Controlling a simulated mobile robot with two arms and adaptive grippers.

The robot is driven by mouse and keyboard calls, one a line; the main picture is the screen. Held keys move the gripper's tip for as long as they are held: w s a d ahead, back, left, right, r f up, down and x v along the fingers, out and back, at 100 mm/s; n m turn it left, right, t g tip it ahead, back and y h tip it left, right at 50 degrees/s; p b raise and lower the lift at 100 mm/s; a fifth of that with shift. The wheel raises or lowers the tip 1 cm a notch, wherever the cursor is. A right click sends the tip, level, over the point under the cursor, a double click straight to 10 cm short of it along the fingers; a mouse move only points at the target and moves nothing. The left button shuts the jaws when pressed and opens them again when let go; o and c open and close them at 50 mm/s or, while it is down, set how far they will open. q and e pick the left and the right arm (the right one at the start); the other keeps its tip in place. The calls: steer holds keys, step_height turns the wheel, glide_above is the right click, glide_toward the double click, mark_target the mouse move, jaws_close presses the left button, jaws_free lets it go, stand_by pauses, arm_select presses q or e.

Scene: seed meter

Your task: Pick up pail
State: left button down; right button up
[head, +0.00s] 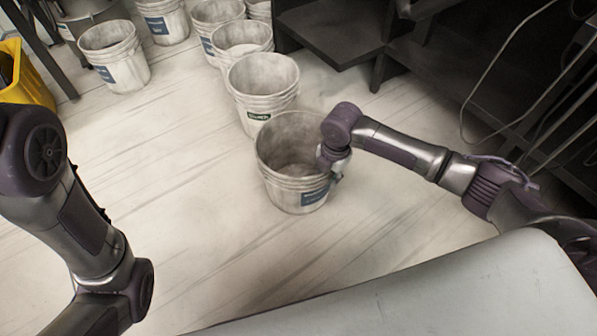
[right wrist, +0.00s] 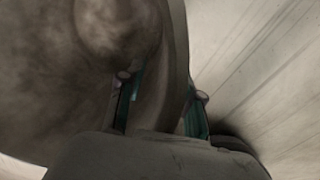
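The pail (head: 292,165) is a worn whitish-grey bucket with a blue label, standing upright on the floor, nearest to me in a row of similar buckets. My right gripper (head: 333,172) is at its right rim, pointing down. In the right wrist view, one finger is inside the pail (right wrist: 60,80) and the other outside, with the wall between the two fingers of the gripper (right wrist: 162,105). I cannot tell whether both fingers press on the wall. My left arm shows at the left, but its gripper is out of view.
Another bucket (head: 262,88) stands right behind the pail, with several more at the back. A yellow container (head: 28,82) is at the far left. Dark shelving (head: 335,35) stands at the back right. The floor left of the pail is clear.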

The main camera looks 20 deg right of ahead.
jaws_close()
steer(key=shift+r, duration=0.2)
stand_by(0.4)
